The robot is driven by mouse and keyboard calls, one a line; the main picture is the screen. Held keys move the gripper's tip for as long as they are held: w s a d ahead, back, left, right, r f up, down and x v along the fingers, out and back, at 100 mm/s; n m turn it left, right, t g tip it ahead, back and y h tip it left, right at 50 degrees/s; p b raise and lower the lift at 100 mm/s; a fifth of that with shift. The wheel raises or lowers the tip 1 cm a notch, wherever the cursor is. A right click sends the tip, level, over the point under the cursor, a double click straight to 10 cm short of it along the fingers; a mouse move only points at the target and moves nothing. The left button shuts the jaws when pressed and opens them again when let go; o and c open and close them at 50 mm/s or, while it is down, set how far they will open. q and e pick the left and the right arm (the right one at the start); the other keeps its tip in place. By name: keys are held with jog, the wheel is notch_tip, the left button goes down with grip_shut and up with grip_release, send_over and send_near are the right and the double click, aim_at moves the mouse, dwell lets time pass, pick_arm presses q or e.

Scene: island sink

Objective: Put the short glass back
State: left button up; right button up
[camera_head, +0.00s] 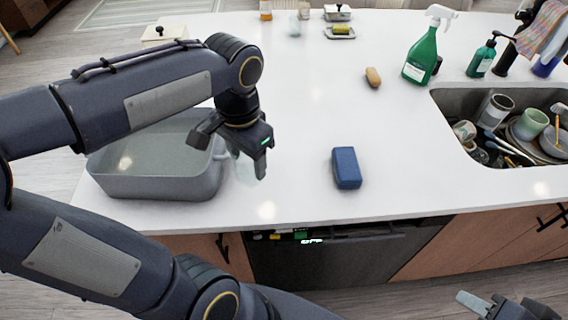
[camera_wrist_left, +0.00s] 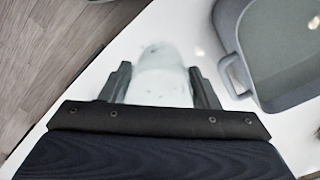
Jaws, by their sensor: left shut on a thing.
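The short glass (camera_wrist_left: 162,62) is clear and pale, and sits between the two fingers of my left gripper (camera_wrist_left: 160,82) in the left wrist view. In the head view my left gripper (camera_head: 236,158) points down at the right side of the grey basin, shut on the glass. The glass (camera_head: 246,171) shows there only faintly against the white counter, partly behind a finger. I cannot tell whether its base touches the counter. My right gripper (camera_head: 482,304) is at the bottom right of the head view, in front of the counter, cut off by the edge.
A grey basin (camera_head: 150,187) stands close beside the left gripper. A blue sponge (camera_head: 346,168) lies to the right.

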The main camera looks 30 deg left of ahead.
pick_arm(q)
jog(key=w+f, duration=0.2)
jog(key=w, duration=0.1)
jog(key=w+f, duration=0.3)
jog(key=w+f+p, duration=0.1)
jog(key=w+f, duration=0.2)
jog(key=shift+w+d, duration=0.3)
jog(key=shift+w, duration=0.1)
jog(key=shift+f, duration=1.55)
jog(key=shift+f, duration=0.2)
jog(key=o, duration=1.1)
jog(key=shift+c, duration=0.2)
jog(key=shift+r, duration=0.1)
